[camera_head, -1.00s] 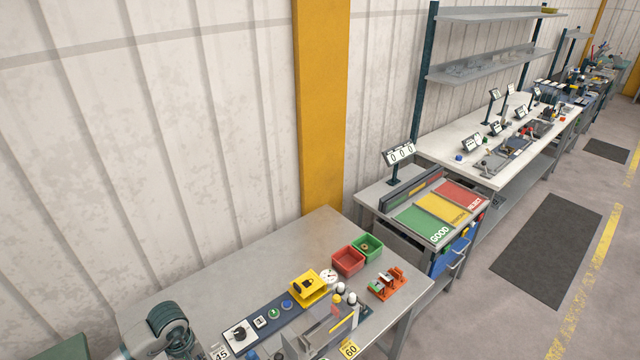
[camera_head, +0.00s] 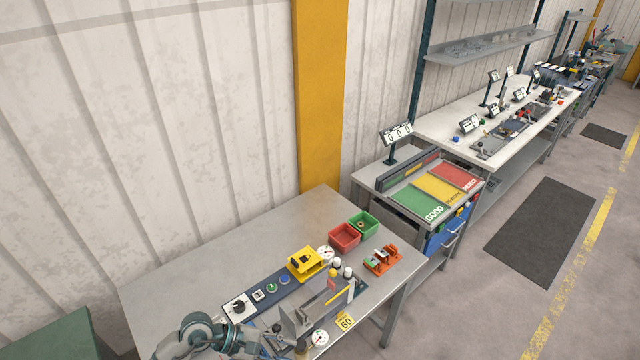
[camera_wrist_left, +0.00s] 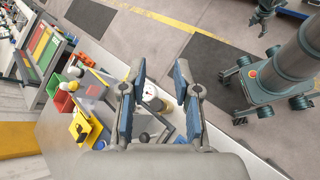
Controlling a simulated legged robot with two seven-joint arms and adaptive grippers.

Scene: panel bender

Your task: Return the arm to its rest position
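My left arm (camera_head: 200,334) comes in at the bottom left of the head view, over the near edge of the panel bender's table. My left gripper (camera_wrist_left: 160,72) is open in the left wrist view, with its two fingers apart and nothing held. Behind the fingers are the bender (camera_head: 298,318) and a round dial (camera_wrist_left: 153,91); I cannot judge the gap to them. What looks like my right gripper (camera_wrist_left: 264,14) hangs small at the top of the left wrist view, away from the table, and its opening is unclear. It is outside the head view.
The control strip with the yellow part (camera_head: 304,262), a red bin (camera_head: 343,238), a green bin (camera_head: 367,224) and an orange fixture (camera_head: 382,260) occupy the grey table (camera_head: 190,287). The sorting stand (camera_head: 412,200) is beyond. Floor at the right is clear around the dark mat (camera_head: 541,232).

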